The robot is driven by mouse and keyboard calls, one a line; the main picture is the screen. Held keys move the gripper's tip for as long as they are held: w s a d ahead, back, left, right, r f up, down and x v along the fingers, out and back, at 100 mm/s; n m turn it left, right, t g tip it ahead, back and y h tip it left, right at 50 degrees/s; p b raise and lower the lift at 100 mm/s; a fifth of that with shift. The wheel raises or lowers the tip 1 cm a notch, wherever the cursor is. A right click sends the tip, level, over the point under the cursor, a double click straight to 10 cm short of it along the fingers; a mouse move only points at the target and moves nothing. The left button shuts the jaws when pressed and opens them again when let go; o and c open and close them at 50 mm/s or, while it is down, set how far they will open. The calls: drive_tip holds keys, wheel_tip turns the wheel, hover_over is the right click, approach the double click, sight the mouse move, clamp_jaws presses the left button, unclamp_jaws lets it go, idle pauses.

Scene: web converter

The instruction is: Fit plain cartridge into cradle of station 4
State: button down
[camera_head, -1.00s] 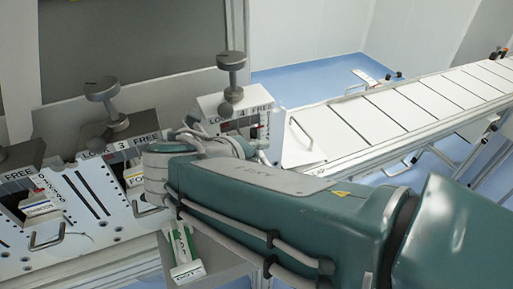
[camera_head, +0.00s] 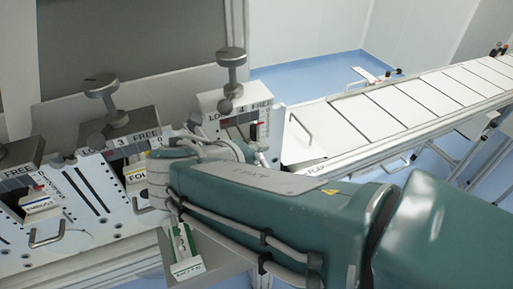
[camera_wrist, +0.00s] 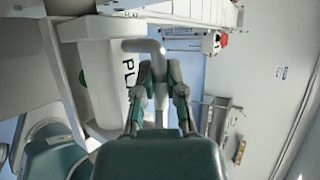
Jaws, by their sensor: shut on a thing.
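The plain cartridge (camera_wrist: 102,78) is a white block with dark letters starting "PL" and a green mark, at the upper left of the wrist view. My gripper (camera_wrist: 159,68) is shut on its grey bar handle (camera_wrist: 147,46). The cartridge and my gripper are hidden behind my arm in the head view. Station 4 (camera_head: 236,104) is a white housing with a knob on top and a "LOCK 4 FREE" label. Its cradle is mostly hidden by my arm, so I cannot tell whether the cartridge touches it.
Station 3 (camera_head: 130,130) is to the left, with a cartridge (camera_head: 137,176) in its slot. An "EMBOSS" cartridge (camera_head: 40,207) sits further left. A green and white cartridge (camera_head: 184,250) lies on a grey shelf below my arm. A slatted conveyor (camera_head: 420,100) runs to the right.

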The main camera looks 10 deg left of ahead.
drive_tip(key=shift+f, duration=0.95)
drive_tip(key=c, duration=0.6)
unclamp_jaws()
drive_tip(key=shift+c, duration=0.2)
drive_tip(key=v, duration=1.2)
